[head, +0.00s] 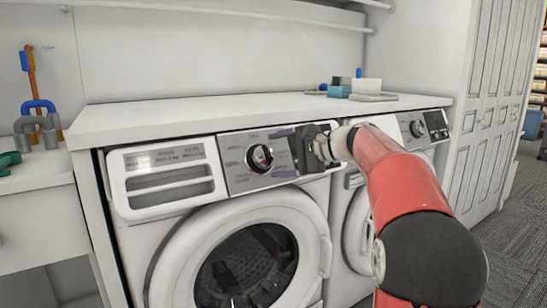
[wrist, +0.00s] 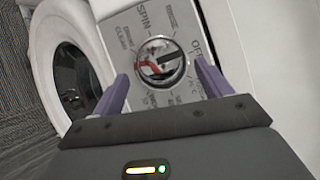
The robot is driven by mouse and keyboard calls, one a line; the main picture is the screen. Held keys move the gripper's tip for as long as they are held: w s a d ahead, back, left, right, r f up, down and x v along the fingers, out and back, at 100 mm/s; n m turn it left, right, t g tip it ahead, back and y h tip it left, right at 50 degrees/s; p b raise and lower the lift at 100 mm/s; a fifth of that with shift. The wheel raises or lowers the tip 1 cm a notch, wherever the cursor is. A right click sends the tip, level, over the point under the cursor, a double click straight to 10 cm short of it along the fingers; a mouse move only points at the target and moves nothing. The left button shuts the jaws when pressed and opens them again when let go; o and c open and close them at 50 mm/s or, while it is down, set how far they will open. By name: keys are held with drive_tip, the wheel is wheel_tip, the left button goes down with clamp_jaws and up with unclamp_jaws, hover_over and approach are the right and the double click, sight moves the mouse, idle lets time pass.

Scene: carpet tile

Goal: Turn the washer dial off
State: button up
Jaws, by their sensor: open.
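The washer dial (head: 260,157) is a round silver and dark knob on the grey control panel of the left front-loading machine. In the wrist view the dial (wrist: 160,62) has a dark bar and a red mark on its face, with printed labels around it, including SPIN and OFF. My gripper (head: 274,154) is open, with its purple fingers pointing at the panel from the right. In the wrist view my gripper (wrist: 161,72) has one finger on each side of the dial. A gap shows beside the fingers; whether either touches is unclear.
The washer door (head: 250,265) is shut below the panel. A second machine's panel (head: 425,126) is to the right, behind my arm. A white countertop (head: 200,113) overhangs both machines, with small items (head: 350,88) at its back right.

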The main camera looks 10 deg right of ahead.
drive_tip(key=v, duration=0.5)
drive_tip(key=shift+s+d+r, duration=0.1)
drive_tip(key=shift+s+d, duration=0.05)
drive_tip(key=shift+d, duration=0.1)
drive_tip(key=s+a+f+n+g+h, duration=0.2)
drive_tip(key=s+a+f, duration=0.2)
drive_tip(key=s+a, duration=0.15)
drive_tip(key=s+a+f+n+g+h, duration=0.1)
drive_tip(key=s+a+f+n+h, duration=0.15)
drive_tip(key=s+a+f, duration=0.35)
drive_tip(key=s+d+f+n+h, duration=0.2)
drive_tip(key=s+f+n+h, duration=0.1)
drive_tip(key=s+f, duration=0.4)
drive_tip(key=s+d+f+n+g+h, duration=0.1)
drive_tip(key=s+f, duration=0.6)
drive_tip(key=s, duration=0.7)
drive_tip(key=d+n+h, duration=0.1)
drive_tip(key=n+h, duration=0.1)
drive_tip(key=n, duration=0.1)
drive_tip(key=shift+s+f+n+h, duration=0.3)
drive_tip(key=shift+n+h, duration=0.05)
